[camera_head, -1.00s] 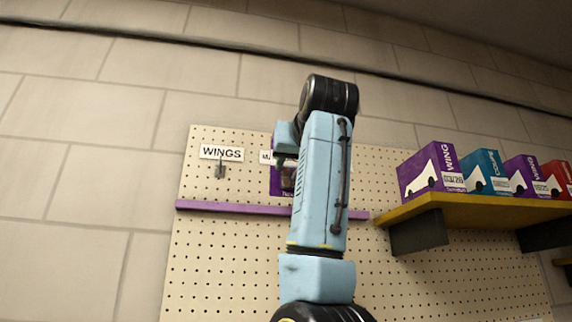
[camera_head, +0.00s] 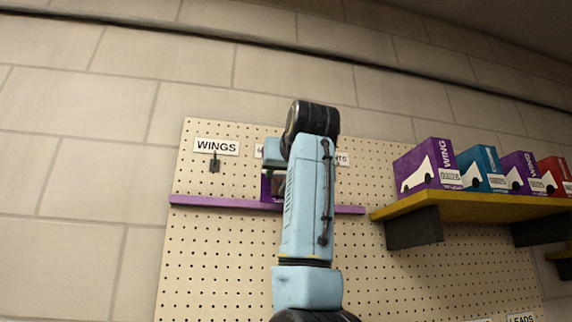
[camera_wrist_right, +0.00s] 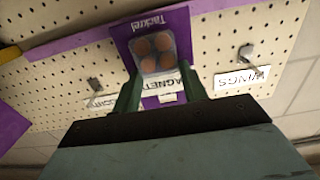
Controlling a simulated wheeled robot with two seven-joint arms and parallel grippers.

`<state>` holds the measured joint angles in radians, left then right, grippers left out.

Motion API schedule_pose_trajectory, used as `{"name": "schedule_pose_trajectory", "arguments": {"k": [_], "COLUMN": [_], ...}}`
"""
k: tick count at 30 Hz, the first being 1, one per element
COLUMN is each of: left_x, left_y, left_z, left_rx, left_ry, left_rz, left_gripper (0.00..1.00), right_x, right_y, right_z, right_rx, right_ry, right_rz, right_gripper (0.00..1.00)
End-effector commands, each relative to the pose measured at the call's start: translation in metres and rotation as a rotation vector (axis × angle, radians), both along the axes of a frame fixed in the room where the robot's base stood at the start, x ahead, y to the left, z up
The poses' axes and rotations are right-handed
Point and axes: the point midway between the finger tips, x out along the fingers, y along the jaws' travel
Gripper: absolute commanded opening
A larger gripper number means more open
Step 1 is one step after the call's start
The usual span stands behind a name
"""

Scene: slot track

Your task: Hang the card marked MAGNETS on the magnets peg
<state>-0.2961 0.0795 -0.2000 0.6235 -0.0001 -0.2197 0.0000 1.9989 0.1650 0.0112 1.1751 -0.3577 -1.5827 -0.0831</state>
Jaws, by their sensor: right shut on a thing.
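My right gripper (camera_wrist_right: 159,92) is shut on the purple MAGNETS card (camera_wrist_right: 175,22), seen upside down in the right wrist view. The card has a clear blister with several round brown pieces and a white band reading part of MAGNETS between the fingers. In the head view the card (camera_head: 266,189) shows only as a purple strip beside my right arm, in front of the pegboard near the purple rail. The middle sign (camera_head: 258,151) is mostly hidden by my arm. The magnets peg is hidden, so I cannot tell whether the card touches it. My left gripper is out of view.
The WINGS sign (camera_head: 216,147) and its empty peg (camera_head: 214,163) are to the left. Another sign (camera_head: 343,159) shows right of my arm. A purple rail (camera_head: 220,203) crosses the pegboard below. A yellow shelf (camera_head: 470,203) with several boxes juts out at right.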

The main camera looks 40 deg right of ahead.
Motion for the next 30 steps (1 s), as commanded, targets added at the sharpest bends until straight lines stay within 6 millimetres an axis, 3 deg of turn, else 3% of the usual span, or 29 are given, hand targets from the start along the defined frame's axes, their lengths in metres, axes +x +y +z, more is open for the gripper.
{"name": "schedule_pose_trajectory", "arguments": {"k": [18,30], "left_x": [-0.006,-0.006], "left_y": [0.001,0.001], "left_z": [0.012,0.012], "left_rx": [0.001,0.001], "left_ry": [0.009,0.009], "left_rz": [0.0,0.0], "left_gripper": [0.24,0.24], "right_x": [0.03,0.034], "right_y": [-0.017,-0.019], "right_z": [-0.006,-0.009], "right_rx": [0.001,0.001], "right_ry": [0.0,0.0], "right_rz": [-0.001,0.0], "right_gripper": [0.24,0.24]}}
